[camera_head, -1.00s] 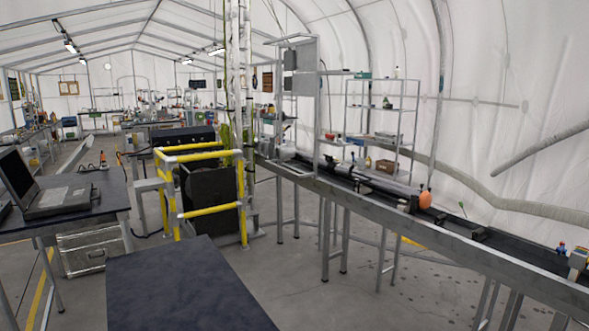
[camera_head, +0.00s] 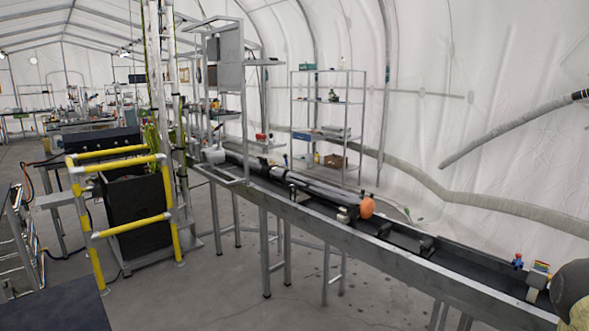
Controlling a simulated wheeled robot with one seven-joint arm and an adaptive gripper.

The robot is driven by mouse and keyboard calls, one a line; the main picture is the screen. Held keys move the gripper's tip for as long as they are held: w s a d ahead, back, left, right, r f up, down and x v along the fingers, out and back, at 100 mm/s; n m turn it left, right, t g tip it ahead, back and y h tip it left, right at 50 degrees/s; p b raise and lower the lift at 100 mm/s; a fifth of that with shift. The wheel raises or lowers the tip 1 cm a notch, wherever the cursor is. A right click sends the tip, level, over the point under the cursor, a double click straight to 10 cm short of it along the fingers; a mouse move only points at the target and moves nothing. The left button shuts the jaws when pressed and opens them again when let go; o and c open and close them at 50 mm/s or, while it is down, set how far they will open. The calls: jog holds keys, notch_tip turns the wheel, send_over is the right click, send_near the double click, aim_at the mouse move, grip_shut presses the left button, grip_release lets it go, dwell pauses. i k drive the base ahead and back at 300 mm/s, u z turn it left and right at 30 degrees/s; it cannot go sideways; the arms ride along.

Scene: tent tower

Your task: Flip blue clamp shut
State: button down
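No part that is clearly a blue clamp can be made out. A small blue and red piece (camera_head: 517,261) stands at the far edge of the long rail bench (camera_head: 420,274), toward its right end. It is too small to tell whether it is a clamp, or open or shut. My gripper is not in view.
The bench carries an orange ball (camera_head: 367,207), black rail parts and a multicoloured block (camera_head: 540,269). A dark rounded thing (camera_head: 572,288) cuts into the right edge. A yellow guard rail (camera_head: 120,160) surrounds a dark box at left. Grey floor before the bench is clear.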

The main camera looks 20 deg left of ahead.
aim_at(285, 156)
jog(key=i, duration=1.85)
jog(key=u, duration=1.95)
jog(key=i, duration=1.1)
jog(key=z, duration=0.4)
